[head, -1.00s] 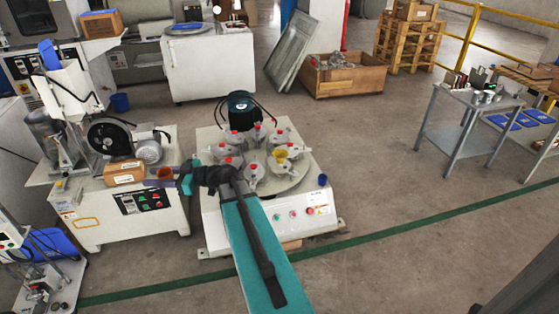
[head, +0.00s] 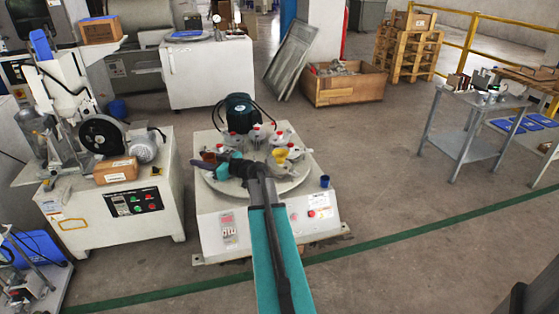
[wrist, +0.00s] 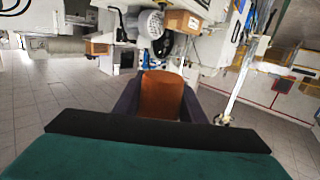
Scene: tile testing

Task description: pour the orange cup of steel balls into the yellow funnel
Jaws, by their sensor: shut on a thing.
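The orange cup (head: 208,156) is held at the left side of the round turntable in the head view. My gripper (head: 214,161) is shut on it. In the wrist view the cup (wrist: 162,95) sits between the two dark fingers of my gripper (wrist: 160,105). The steel balls inside cannot be made out. The yellow funnel (head: 280,155) is on the right part of the turntable, to the right of the cup and apart from it. My arm covers part of the turntable between them.
Several grey pots with red caps (head: 257,133) ring the turntable (head: 285,184). A black motor (head: 239,112) stands behind it. A dark blue cup (head: 324,181) is at the machine's right front. A machine with a cardboard box (head: 115,170) stands left.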

